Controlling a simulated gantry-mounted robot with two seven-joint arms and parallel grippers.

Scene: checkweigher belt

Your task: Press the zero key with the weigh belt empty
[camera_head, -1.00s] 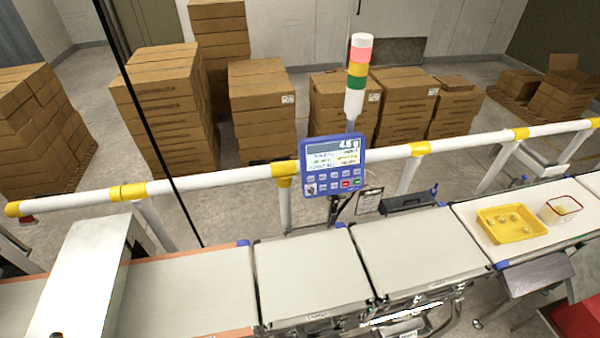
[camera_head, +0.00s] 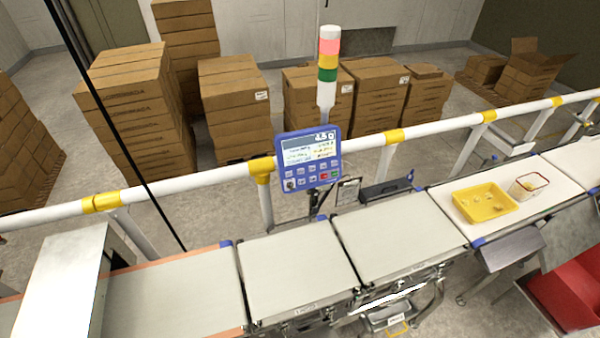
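The blue control panel (camera_head: 309,160) is mounted at the white and yellow rail, with a lit screen (camera_head: 309,147) and two rows of small keys below it. One key is red and one is green; the key labels are too small to read, so I cannot tell which is the zero key. The screen shows a number that looks like 3.5 or similar, not clearly legible. Below the panel are two pale belt sections, a left one (camera_head: 295,274) and a right one (camera_head: 397,238); both are bare. I cannot tell which is the weigh belt. Neither gripper is in view.
A signal tower (camera_head: 328,68) stands behind the panel. The rail (camera_head: 205,183) runs along the belts' far side. A yellow tray (camera_head: 485,203) with small pale items and a clear red-rimmed container (camera_head: 529,186) sit at right. A metal cover (camera_head: 60,285) spans the left belt.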

